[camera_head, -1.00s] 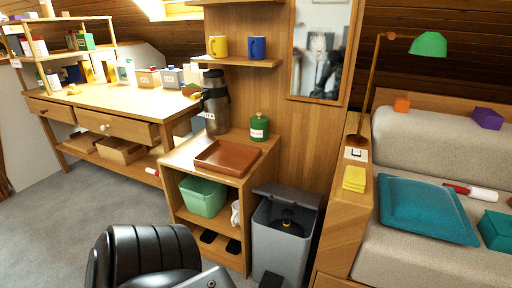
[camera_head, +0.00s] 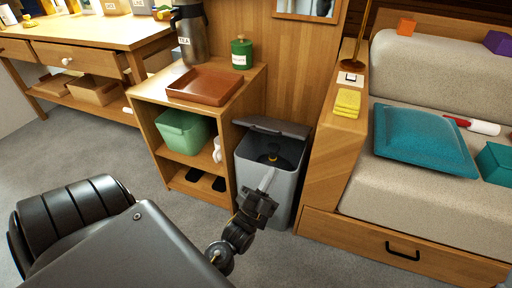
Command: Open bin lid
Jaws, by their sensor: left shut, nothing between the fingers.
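The grey bin (camera_head: 255,172) stands on the floor between the wooden shelf unit and the bed's side panel. Its dark grey lid (camera_head: 280,128) is raised at the back edge, and the bin's mouth shows open. Inside is a small dark and yellow thing (camera_head: 272,158) that I cannot identify. My left gripper (camera_head: 266,178) is shut and empty. It appears at the bin's front rim, overlapping the mouth in the picture; I cannot tell whether it touches. My arm hides part of the bin's front. My right gripper is out of view.
The shelf unit (camera_head: 232,90) holds a brown tray (camera_head: 205,84), a green canister (camera_head: 241,54), a flask (camera_head: 190,35) and, below, a green tub (camera_head: 183,132) and a white mug (camera_head: 217,150). A bed drawer (camera_head: 400,245) stands right of the bin. Grey floor lies clear at left.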

